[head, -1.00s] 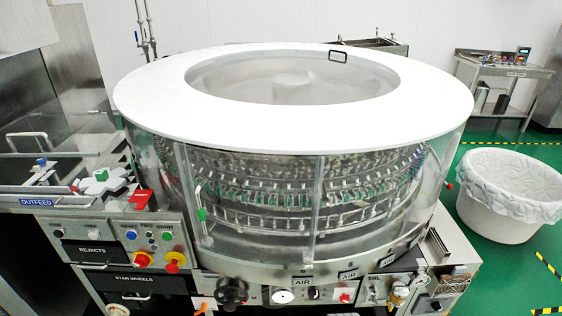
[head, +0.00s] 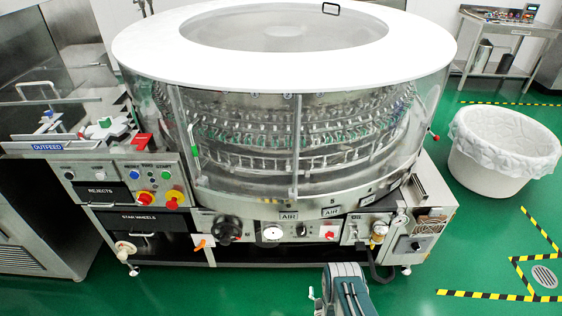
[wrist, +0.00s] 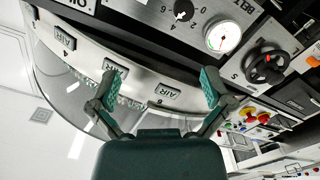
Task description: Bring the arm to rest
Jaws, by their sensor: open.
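My gripper (wrist: 162,84) is open and empty in the wrist view, its two green-padded fingers spread wide. It faces the front of the rotary washer, whose AIR labels appear upside down. Nothing is between the fingers, and I see no contact with the panel. In the head view, part of my arm (head: 347,290) shows at the bottom edge, in front of the rotary washer (head: 425,50). The fingers cannot be made out clearly there.
The washer's lower front carries a black knob (head: 228,229), a gauge (head: 272,233) and red buttons. A lined white bin (head: 490,180) stands at the right. A steel table (head: 500,35) is behind it. Green floor is open in front and at the right.

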